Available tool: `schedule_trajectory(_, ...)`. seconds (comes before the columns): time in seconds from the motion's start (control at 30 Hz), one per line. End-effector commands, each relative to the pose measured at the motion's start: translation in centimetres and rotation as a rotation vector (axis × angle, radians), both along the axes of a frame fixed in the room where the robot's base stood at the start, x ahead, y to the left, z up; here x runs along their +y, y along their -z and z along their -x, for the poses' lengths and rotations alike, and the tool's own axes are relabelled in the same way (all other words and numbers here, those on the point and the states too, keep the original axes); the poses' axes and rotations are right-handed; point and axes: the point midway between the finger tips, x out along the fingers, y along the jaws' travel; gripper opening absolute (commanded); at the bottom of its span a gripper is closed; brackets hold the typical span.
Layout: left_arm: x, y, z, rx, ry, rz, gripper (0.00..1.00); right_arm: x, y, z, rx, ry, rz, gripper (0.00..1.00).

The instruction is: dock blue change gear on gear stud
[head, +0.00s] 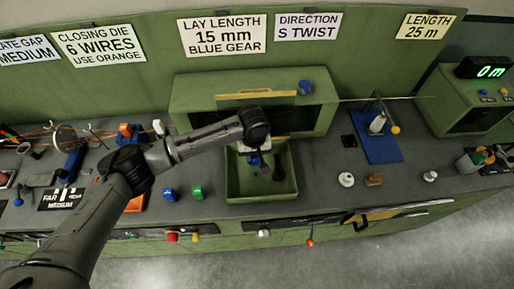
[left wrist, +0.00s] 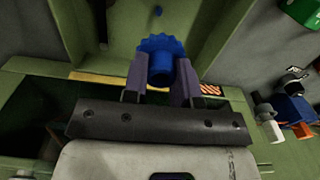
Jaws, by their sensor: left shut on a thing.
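My left gripper (head: 256,153) reaches in from the left and is over the green open-topped bay in front of the machine housing. It is shut on the blue change gear (head: 254,161). In the left wrist view the fingers (left wrist: 161,85) grip the gear's hub, and its toothed rim (left wrist: 160,46) shows beyond the fingertips. The gear is apart from the green walls around it, as far as I can see. I cannot make out the gear stud clearly in either view. My right gripper is not in view.
The green bay (head: 232,190) has raised walls; a dark part (head: 279,173) is at its right. A blue piece (head: 170,194) and a green piece (head: 197,192) stand left of it. A blue stand (head: 382,148) is to the right. A sign (head: 222,35) reads 15 mm blue gear.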

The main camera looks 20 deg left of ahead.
Motion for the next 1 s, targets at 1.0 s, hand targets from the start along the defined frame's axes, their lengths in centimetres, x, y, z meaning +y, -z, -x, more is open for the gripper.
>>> schedule_trajectory(1.0,-0.4,7.3,0.1,-0.002,-0.146,0.001,0.0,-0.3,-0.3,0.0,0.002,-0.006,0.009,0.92)
